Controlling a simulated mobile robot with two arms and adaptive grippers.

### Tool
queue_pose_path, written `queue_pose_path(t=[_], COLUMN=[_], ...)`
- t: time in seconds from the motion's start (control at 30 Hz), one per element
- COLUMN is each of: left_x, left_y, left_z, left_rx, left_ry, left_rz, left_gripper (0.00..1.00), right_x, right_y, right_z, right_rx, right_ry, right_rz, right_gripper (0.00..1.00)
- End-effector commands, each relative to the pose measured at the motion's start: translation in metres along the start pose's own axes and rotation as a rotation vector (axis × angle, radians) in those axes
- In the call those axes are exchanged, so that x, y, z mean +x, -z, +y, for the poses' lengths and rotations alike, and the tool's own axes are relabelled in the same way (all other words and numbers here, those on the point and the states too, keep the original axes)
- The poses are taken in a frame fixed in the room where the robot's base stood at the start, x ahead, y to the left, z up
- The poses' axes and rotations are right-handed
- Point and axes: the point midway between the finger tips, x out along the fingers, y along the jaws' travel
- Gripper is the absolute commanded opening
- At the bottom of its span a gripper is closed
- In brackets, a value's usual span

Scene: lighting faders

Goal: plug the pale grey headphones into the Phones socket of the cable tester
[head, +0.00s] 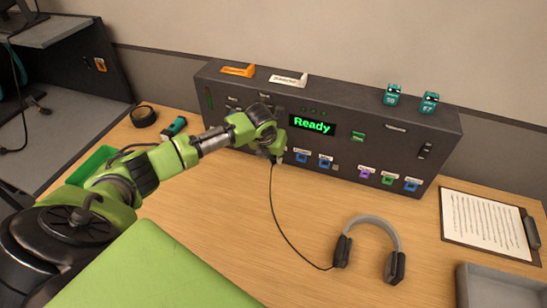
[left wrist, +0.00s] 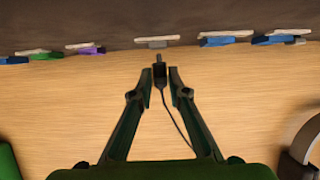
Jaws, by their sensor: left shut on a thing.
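The pale grey headphones (head: 376,226) lie on the table to the right of my left gripper, with dark ear cups. Their thin black cable runs from the left cup up to my left gripper (head: 277,158). That gripper is shut on the headphone plug (left wrist: 159,72), whose tip points at the cable tester's lower front. The plug's tip appears short of a grey labelled socket (left wrist: 157,42) in the left wrist view. The dark cable tester (head: 390,145) stands at the back, its display reading "Ready". Socket labels are too small to read, and my arm hides some sockets. My right gripper is not in view.
Coloured sockets flank the plug's position. Two teal blocks (head: 393,95) and orange and white tags (head: 288,79) sit on the tester. A clipboard (head: 489,222) and grey tray (head: 465,285) are at right. A black tape roll (head: 143,116) is at left. Table around the cable is clear.

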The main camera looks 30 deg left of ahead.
Motion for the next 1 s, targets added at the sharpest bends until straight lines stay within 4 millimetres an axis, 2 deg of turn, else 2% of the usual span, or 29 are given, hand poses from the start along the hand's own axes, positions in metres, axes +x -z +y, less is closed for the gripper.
queue_pose_path(t=[1.0], left_x=[0.0042], left_y=[-0.0092], left_z=[-0.0009], left_rx=[0.000], left_ry=[0.001], left_rz=[0.000], left_gripper=[0.00], right_x=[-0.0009], right_y=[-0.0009], right_z=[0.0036], right_rx=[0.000], right_ry=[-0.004], right_rz=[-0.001], right_gripper=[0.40])
